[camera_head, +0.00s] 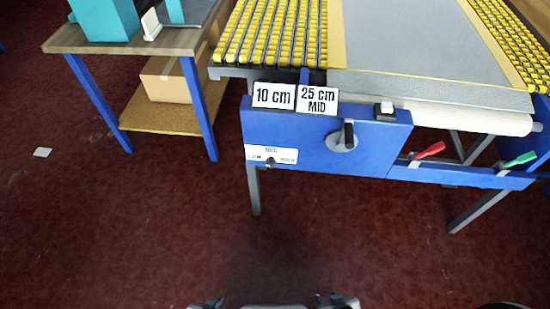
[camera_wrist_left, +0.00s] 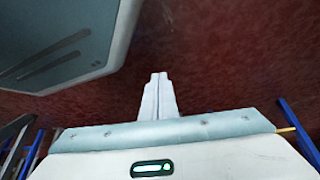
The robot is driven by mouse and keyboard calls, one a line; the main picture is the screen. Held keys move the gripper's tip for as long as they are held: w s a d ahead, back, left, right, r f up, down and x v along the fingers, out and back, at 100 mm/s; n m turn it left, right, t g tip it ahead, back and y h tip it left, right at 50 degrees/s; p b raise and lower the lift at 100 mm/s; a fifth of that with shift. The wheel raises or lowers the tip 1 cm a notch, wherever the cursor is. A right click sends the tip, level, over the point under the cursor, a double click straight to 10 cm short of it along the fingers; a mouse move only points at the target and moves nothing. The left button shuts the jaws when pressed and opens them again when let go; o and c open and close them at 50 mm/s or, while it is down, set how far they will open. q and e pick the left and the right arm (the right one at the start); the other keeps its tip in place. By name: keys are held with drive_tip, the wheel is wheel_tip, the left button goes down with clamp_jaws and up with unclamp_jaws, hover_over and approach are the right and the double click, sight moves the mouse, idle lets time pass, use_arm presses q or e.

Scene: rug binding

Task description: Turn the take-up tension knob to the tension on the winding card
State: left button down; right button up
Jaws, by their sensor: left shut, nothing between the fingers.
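The blue control panel (camera_head: 225,124) hangs on the front of the machine in the head view. It carries a round grey dial with a black upright handle (camera_head: 348,134). At its lower left is a white scale strip (camera_head: 285,157) with a small black knob (camera_head: 270,161); its print is too small to read surely. Two white cards stand on the panel's top edge: one reads "10 cm" (camera_head: 273,96), the other "25 cm MID" (camera_head: 317,99). My left gripper (camera_wrist_left: 158,76) is shut and empty, over the red floor. Dark gripper parts show at the head view's bottom edge, far from the panel.
A red lever (camera_head: 431,150) and a green lever (camera_head: 521,159) sit on the lower rail at right. A white-topped button (camera_head: 386,108) is on the panel. A wooden table (camera_head: 80,40) with a cardboard box (camera_head: 168,80) beneath stands left. The floor before the panel is clear.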

drive_tip(key=shift+w, duration=0.3)
